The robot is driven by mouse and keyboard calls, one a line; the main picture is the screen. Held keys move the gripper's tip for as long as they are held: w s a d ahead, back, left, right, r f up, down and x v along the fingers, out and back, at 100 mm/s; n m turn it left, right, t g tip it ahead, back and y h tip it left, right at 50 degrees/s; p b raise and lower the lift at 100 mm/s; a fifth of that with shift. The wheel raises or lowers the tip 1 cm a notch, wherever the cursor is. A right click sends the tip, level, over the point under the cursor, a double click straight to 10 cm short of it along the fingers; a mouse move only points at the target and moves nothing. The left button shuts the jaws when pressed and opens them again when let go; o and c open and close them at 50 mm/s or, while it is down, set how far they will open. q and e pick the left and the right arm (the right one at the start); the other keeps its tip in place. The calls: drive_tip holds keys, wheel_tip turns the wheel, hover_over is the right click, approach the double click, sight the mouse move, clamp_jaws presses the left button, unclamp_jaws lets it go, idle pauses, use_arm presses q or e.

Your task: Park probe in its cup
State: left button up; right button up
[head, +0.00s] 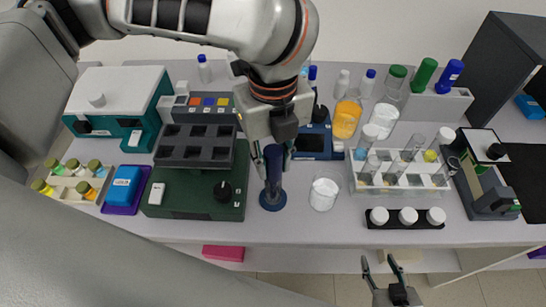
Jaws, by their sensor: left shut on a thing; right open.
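My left gripper (272,158) points down over the bench with its two fingers on either side of a dark blue upright body, which appears to be the probe (273,155). It is shut on this body. Directly below is a blue cup with a round base (272,199), standing near the front of the bench. The probe's lower end lines up with the cup, but I cannot tell how far inside it is. The gripper hides the probe's top. My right gripper (386,268) is open and empty, low in front of the bench edge.
A dark green device with a grey block (205,185) stands close left of the cup. A glass beaker (323,191) stands close right. Further right are a clear tube rack (400,180) and a black strip with white-capped vials (405,224). The bench front is mostly clear.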

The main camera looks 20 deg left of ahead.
use_arm(q)
drive_tip(key=shift+f+p, duration=0.3)
drive_tip(key=shift+p, duration=0.2)
idle(0.4)
drive_tip(key=o, duration=1)
wheel_tip(320, 180, up, 12)
idle(0.3)
